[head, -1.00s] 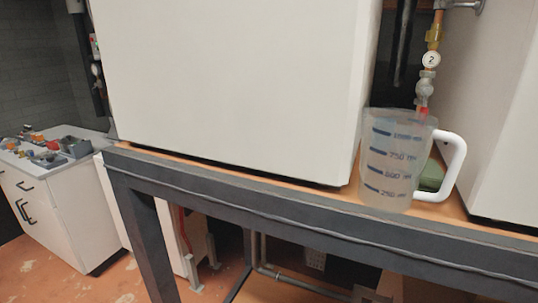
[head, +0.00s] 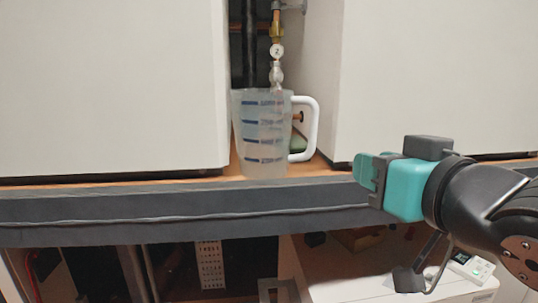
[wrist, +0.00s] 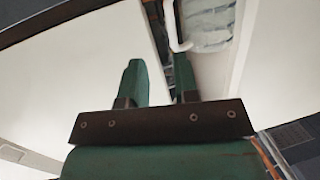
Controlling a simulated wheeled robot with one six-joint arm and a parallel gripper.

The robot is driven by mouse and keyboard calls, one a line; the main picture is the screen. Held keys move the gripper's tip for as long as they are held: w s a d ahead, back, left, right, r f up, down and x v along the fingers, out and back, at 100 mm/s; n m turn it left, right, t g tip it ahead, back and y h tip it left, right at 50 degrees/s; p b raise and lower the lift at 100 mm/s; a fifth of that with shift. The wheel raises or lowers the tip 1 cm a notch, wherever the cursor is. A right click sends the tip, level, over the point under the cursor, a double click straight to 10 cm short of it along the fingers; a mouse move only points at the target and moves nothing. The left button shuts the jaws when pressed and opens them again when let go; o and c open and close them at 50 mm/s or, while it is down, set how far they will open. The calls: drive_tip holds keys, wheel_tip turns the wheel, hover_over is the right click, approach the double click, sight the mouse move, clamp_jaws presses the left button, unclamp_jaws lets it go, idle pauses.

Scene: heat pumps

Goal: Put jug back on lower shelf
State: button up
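The translucent measuring jug (head: 262,140) with blue markings stands upright on the orange upper surface of the bench, between two white units. Its white handle (head: 313,130) points right. My gripper (head: 366,176), teal and black, is to the right of the jug and lower than its handle, apart from it. In the wrist view my gripper (wrist: 161,68) has its two green fingers apart with nothing between them. The jug (wrist: 208,25) shows beyond the fingers at the top right, partly cut off. Which surface is the lower shelf is unclear.
A grey beam (head: 170,208) runs along the bench front. Under it is a white surface (head: 345,285) with a small white device (head: 470,267). A brass valve line with a tag "2" (head: 277,51) hangs behind the jug. White units (head: 110,90) flank it closely.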

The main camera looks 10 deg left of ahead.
sight(315, 128)
drive_tip(key=shift+t+y, duration=0.4)
drive_tip(key=shift+y, duration=0.2)
drive_tip(key=p+x, duration=0.3)
drive_tip(key=r+p+x, duration=0.1)
drive_tip(key=p+x, duration=0.3)
drive_tip(key=r+p+x, duration=0.1)
drive_tip(key=p+x, duration=0.2)
drive_tip(key=x, duration=0.1)
drive_tip(key=shift+a+r+p, duration=0.1)
drive_tip(key=shift+a+p, duration=0.2)
drive_tip(key=shift+a, duration=0.15)
drive_tip(key=shift+w+a, duration=0.2)
drive_tip(key=shift+w, duration=0.2)
drive_tip(key=p+x, duration=0.4)
drive_tip(key=p, duration=0.1)
drive_tip(key=shift+w+a+r, duration=0.15)
drive_tip(key=shift+w+r, duration=0.05)
drive_tip(key=shift+w, duration=0.1)
drive_tip(key=shift+w+a+f, duration=0.15)
drive_tip(key=shift+w+f, duration=0.05)
drive_tip(key=shift+c, duration=0.2)
clamp_jaws()
